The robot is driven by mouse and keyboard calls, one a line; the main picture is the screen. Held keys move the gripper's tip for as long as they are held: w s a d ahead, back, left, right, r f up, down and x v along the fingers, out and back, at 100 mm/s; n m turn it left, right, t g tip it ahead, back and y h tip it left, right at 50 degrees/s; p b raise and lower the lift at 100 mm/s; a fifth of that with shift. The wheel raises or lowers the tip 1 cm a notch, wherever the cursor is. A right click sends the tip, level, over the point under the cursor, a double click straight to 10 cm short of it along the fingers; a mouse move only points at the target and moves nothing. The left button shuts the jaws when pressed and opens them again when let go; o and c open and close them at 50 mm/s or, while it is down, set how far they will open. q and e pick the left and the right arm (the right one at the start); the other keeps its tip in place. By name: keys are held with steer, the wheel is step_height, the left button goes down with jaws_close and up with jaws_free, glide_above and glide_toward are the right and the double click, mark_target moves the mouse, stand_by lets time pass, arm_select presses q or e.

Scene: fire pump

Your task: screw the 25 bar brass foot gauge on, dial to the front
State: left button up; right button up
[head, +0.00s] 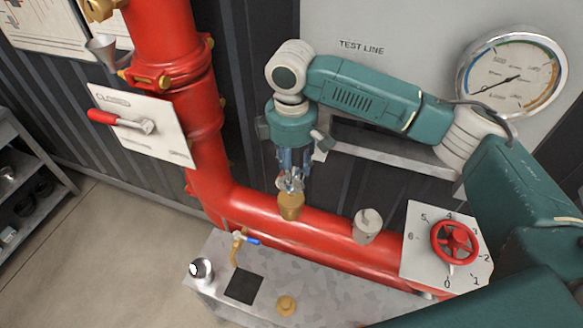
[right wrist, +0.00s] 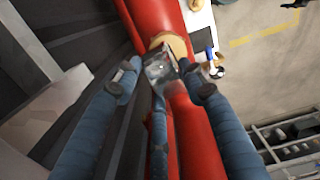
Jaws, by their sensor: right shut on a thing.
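My right gripper (head: 290,182) points down at the red pipe. It is shut on a small silvery piece (right wrist: 160,66) at the top of a brass fitting (head: 290,205). The fitting shows as a tan round form in the right wrist view (right wrist: 176,44), and the fingers partly hide the held piece. I cannot tell if it belongs to a gauge; no dial shows in the grip. A small round silver thing (head: 201,269) with a dark part sits on the grey bench, its markings too small to read. My left gripper is not in view.
The red pipe (head: 325,243) runs behind the bench (head: 325,304). A grey stub (head: 367,226) and a red handwheel (head: 455,242) are to the right. A blue-handled brass tap (head: 238,245), black pad (head: 243,286) and brass piece (head: 286,305) are at the bench. A large gauge (head: 512,70) is on the wall.

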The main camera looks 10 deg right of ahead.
steer(key=shift+w+r+m, duration=0.1)
steer(key=shift+r+m, duration=0.1)
steer(key=shift+m, duration=0.2)
steer(key=o, duration=1.3)
steer(key=shift+a, duration=0.15)
steer(key=shift+o, duration=0.2)
steer(key=shift+a, duration=0.1)
steer(key=o, duration=0.4)
steer(key=shift+f, duration=0.15)
steer(key=shift+r, duration=4.05)
steer(key=shift+f, duration=0.1)
